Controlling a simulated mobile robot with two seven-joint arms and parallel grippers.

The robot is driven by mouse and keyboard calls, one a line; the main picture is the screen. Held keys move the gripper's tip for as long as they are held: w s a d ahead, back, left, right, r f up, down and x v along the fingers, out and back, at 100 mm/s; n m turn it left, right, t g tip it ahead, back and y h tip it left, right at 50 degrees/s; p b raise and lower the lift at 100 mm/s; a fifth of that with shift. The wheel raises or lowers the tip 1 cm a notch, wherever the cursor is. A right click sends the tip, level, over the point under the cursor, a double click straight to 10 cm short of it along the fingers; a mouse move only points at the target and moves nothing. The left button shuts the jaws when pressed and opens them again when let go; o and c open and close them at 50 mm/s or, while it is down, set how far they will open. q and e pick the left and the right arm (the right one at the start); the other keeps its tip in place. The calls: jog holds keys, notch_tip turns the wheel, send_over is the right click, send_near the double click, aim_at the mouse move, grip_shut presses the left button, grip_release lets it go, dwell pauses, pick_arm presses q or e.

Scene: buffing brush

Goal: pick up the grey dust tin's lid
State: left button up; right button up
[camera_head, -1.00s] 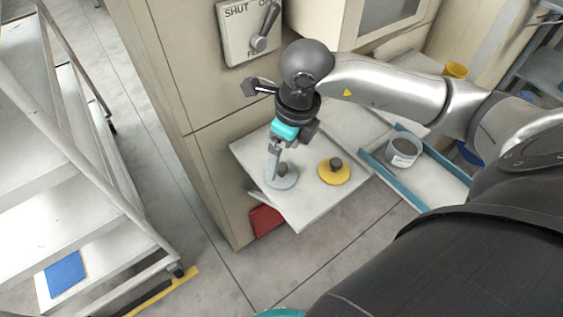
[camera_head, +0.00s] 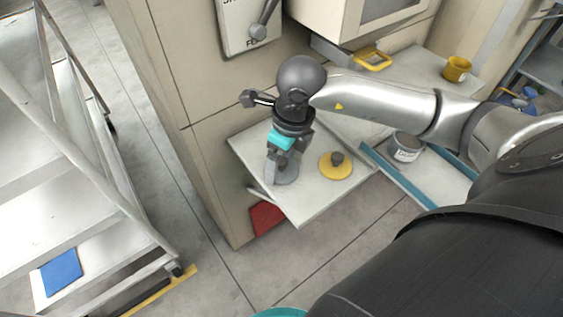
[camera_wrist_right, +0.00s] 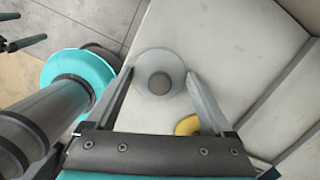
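The grey lid (camera_head: 291,175), a round disc, lies on a pale shelf in the head view. My right gripper (camera_head: 273,170) points down over it and hides its knob and much of the disc. In the right wrist view, the lid (camera_wrist_right: 160,58) shows its round knob (camera_wrist_right: 161,83) between the fingers. The right gripper (camera_wrist_right: 159,76) is open there, one finger on each side of the knob with gaps. The grey tin (camera_head: 406,148) stands open in a blue-railed tray to the right.
A yellow lid (camera_head: 336,169) with a dark knob lies just right of the grey lid and shows partly in the right wrist view (camera_wrist_right: 187,125). A beige cabinet (camera_head: 205,150) stands close behind the shelf. A yellow tin (camera_head: 457,69) is farther back. Steps (camera_head: 60,190) stand left.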

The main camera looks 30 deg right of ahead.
jog(key=c, duration=0.8)
jog(key=shift+o, duration=0.2)
jog(key=shift+r, duration=0.15)
